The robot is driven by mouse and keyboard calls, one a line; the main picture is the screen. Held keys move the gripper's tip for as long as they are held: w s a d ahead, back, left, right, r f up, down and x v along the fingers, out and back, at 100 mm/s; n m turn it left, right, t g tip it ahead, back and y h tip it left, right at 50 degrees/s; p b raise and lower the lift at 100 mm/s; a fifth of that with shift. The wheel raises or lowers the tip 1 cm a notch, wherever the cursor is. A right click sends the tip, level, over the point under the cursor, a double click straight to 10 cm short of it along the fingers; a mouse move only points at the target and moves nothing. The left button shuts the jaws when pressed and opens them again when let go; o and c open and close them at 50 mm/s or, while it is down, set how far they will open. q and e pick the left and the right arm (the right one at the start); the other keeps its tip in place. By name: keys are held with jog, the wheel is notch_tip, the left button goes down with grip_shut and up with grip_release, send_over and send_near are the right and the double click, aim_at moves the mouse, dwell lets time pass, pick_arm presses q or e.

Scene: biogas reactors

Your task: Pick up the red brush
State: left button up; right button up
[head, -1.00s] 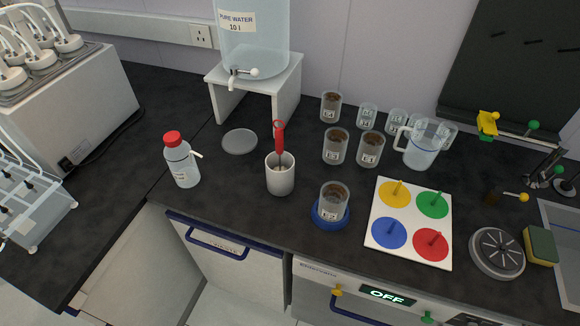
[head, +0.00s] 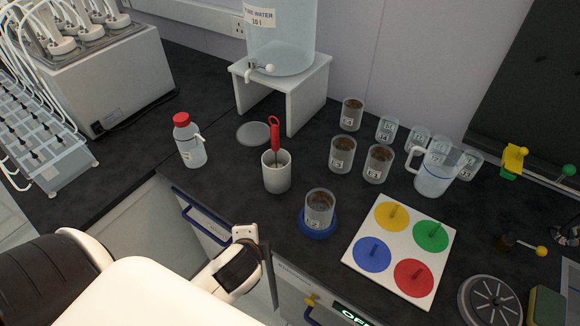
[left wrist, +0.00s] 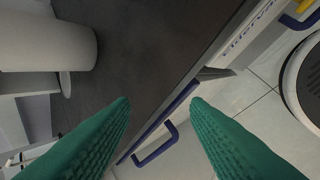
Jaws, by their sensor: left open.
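The red brush (head: 275,135) stands upright, leaning slightly, in a white cup (head: 277,178) on the dark bench. Its red looped handle and thin shaft show above the rim; its lower end is hidden inside the cup. My left gripper (head: 252,240) is at the bench's front edge, below and in front of the cup, apart from it. In the left wrist view its green fingers (left wrist: 160,103) are spread with nothing between them. A pale cylinder, probably the cup (left wrist: 45,42), shows there at upper left; the brush does not. My right gripper is not in view.
A red-capped bottle (head: 190,142) stands left of the cup and a grey disc (head: 253,133) lies behind it. A beaker on a blue base (head: 318,232) stands to the right. The board with coloured discs (head: 437,212) is farther right. A blue drawer handle (left wrist: 158,150) is below the edge.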

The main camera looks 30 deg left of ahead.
pick_arm(q)
jog(key=w+a+r+m+t+y, duration=0.25)
jog(key=w+r+m+t, duration=0.2)
jog(key=r+m, duration=0.35)
jog(key=m+t, duration=0.5)
jog(key=m, duration=0.7)
send_near(274, 135)
jog(key=shift+y, duration=0.25)
jog(key=x, duration=0.1)
jog(key=p+x, duration=0.1)
jog(key=x, duration=0.3)
jog(key=shift+w+d+p, duration=0.25)
jog(key=shift+w+p, duration=0.05)
jog(key=shift+p, duration=0.05)
jog(key=x, duration=0.2)
jog(key=p+x, duration=0.1)
jog(key=x, duration=0.1)
jog(key=shift+w+a, duration=0.2)
jog(key=shift+a, duration=0.15)
jog(key=shift+w+a+f+p, duration=0.15)
jog(key=shift+w+p, duration=0.15)
jog(key=shift+w, duration=0.2)
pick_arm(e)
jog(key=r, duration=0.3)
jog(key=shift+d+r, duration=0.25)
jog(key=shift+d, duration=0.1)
pick_arm(q)
grip_shut()
